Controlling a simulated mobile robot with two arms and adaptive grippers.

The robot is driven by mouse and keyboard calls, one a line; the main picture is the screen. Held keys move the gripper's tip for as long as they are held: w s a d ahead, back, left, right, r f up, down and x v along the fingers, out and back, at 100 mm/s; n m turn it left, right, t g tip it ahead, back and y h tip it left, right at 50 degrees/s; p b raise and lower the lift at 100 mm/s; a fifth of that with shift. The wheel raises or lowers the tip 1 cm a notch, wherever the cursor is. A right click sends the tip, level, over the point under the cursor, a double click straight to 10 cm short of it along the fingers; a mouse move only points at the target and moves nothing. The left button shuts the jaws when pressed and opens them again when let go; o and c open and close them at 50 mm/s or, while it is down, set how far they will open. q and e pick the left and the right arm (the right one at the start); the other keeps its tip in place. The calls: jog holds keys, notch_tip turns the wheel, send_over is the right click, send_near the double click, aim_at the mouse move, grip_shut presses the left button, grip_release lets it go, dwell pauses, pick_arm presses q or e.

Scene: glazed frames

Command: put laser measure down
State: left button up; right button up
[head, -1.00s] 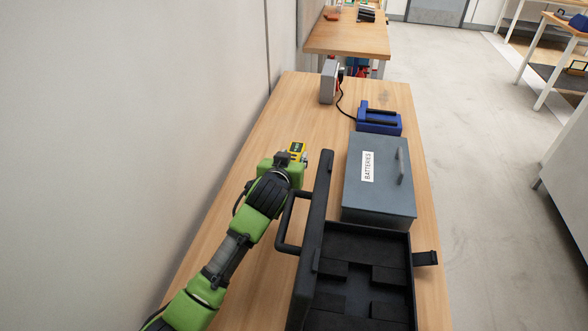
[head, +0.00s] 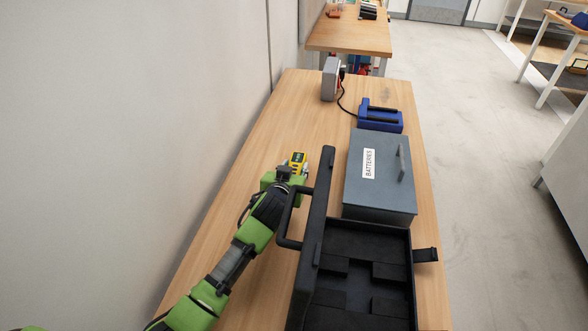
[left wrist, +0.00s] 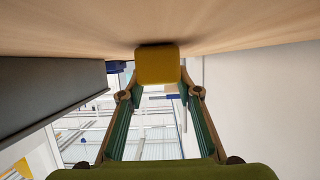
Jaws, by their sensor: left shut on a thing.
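The laser measure (head: 298,158) is yellow and black with a small greenish display. It is at the tip of my left gripper (head: 296,171), over the left part of the wooden table (head: 262,150). My left gripper is shut on it. In the left wrist view the laser measure's yellow end (left wrist: 158,66) sits between the fingertips, right by the table surface (left wrist: 230,25), with a dark shadow at its edge. I cannot tell for sure whether it touches the table. My right gripper is not in view.
An open black case (head: 323,215) with a handle stands just right of my left gripper. Behind it are a grey batteries box (head: 382,190), a blue charger-like device (head: 380,125) and a grey wall-side unit (head: 329,80).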

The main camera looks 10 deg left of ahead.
pick_arm(q)
jog(key=shift+s+f, duration=0.25)
jog(key=shift+f, duration=0.45)
jog(key=o, duration=1.1)
jog(key=shift+f, duration=0.2)
jog(key=shift+o, duration=0.2)
jog(key=shift+r, duration=0.1)
jog(key=shift+d+r, duration=0.1)
jog(key=shift+r, duration=0.25)
jog(key=v, duration=0.6)
jog(key=r+v, duration=0.1)
jog(key=v, duration=0.5)
jog(key=shift+w, duration=0.25)
